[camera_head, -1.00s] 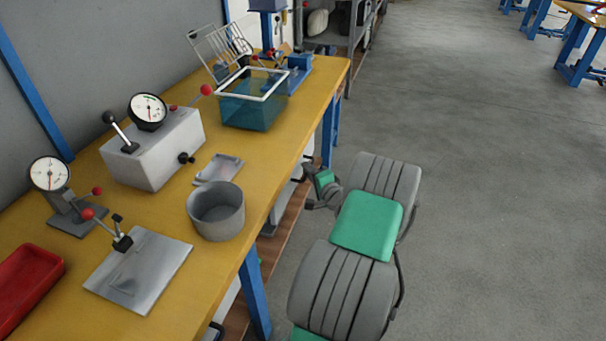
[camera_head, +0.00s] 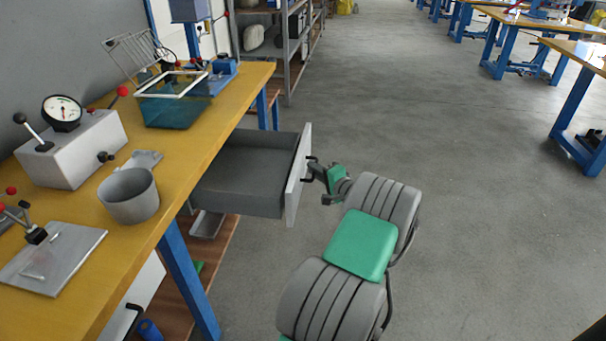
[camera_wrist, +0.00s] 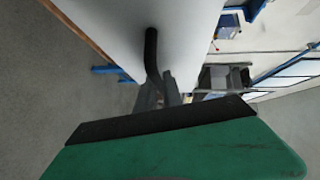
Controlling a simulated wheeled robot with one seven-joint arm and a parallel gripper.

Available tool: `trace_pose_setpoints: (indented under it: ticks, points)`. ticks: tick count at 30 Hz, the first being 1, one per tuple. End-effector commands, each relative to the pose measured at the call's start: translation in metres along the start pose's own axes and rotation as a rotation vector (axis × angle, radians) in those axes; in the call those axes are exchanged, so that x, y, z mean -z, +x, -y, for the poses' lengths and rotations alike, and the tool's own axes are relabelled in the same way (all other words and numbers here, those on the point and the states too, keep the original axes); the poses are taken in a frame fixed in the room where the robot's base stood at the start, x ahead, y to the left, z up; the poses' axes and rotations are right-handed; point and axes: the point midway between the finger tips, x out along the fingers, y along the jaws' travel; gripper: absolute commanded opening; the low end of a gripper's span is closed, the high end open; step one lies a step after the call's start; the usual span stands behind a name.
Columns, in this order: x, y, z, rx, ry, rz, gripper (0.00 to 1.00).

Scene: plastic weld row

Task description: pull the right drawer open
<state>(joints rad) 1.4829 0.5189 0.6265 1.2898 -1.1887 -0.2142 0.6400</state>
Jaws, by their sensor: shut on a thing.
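The right drawer (camera_head: 245,170) is a grey box with a white front, standing well out from under the yellow bench top. Its inside looks empty in the head view. My gripper (camera_head: 313,172) is at the outer side of the drawer front and shut on its dark handle (camera_head: 306,169). In the wrist view the black handle (camera_wrist: 151,52) runs down the white drawer front (camera_wrist: 115,25) to my gripper (camera_wrist: 160,90). The fingertips are partly hidden there by the green and black wrist part.
The yellow bench (camera_head: 175,165) carries a grey pot (camera_head: 128,196), a teal bin (camera_head: 175,108) and a gauge box (camera_head: 72,150). Another white drawer front (camera_head: 140,300) is under the bench at the near end.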

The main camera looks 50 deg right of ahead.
Motion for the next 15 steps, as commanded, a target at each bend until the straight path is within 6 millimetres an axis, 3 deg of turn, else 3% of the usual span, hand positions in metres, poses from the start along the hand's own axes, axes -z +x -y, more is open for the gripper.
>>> trace_pose_setpoints:
  ticks: [15]
  points:
    - [0.0007,0.0030,0.0023,0.003,-0.007,0.009,0.00]
